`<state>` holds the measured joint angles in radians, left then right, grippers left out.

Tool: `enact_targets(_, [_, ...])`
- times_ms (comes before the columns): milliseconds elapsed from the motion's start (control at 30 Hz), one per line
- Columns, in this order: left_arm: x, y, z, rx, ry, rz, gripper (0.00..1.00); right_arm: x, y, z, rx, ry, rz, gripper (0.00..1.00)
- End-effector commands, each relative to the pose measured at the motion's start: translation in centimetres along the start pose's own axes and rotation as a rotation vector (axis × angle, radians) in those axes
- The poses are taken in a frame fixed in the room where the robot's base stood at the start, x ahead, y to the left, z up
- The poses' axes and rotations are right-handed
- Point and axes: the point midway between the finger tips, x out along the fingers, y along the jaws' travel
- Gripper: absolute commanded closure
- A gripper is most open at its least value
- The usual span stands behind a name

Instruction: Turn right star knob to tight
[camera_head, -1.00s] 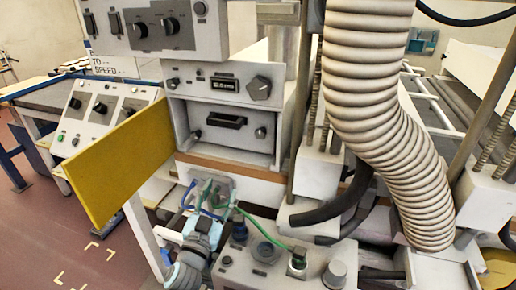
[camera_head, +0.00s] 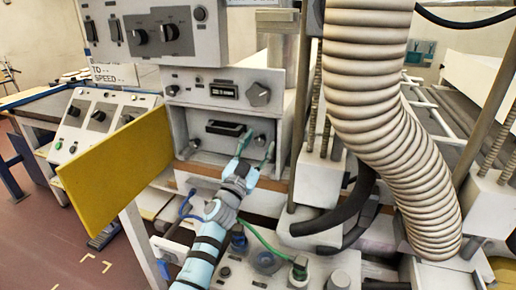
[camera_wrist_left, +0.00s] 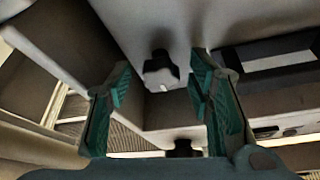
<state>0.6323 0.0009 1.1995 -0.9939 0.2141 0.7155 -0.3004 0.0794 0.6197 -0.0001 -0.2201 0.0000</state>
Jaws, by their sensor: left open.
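The right star knob (camera_head: 261,139) is a small dark knob on the lower recessed panel, partly framed by my fingers in the head view. In the left wrist view the knob (camera_wrist_left: 160,70) has dark lobes and a pale face, and shows between and beyond the fingers. My left gripper (camera_head: 257,146) is open in front of it, its green-padded fingers on either side of the knob's line. In the wrist view the gripper (camera_wrist_left: 160,100) holds nothing, and I cannot tell whether a finger touches the knob. My right gripper is not in view.
A dark slot handle (camera_head: 225,128) and a left knob (camera_head: 195,142) share the recessed panel. A larger knob (camera_head: 259,94) sits above. An open yellow flap (camera_head: 118,168) is at left, a ribbed hose (camera_head: 385,120) at right. A connector box with green cable (camera_head: 265,262) lies below.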

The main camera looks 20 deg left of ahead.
Motion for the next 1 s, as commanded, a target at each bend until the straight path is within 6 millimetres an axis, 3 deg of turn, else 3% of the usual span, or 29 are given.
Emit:
enact_targets(133, [0.0, 0.0, 0.0, 0.0, 0.0, 0.0, 0.54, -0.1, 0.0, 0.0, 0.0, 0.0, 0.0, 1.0])
enact_targets(433, [-0.1, 0.0, 0.0, -0.001, 0.0, 0.0, 1.0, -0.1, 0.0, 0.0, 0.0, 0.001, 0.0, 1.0])
enact_targets(767, [0.0, -0.1, -0.2, 0.036, -0.001, 0.016, 1.0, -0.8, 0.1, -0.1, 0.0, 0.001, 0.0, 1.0])
enact_targets(1000, [0.1, -0.2, -0.3, 0.155, -0.003, 0.066, 1.0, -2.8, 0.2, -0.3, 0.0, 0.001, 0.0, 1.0])
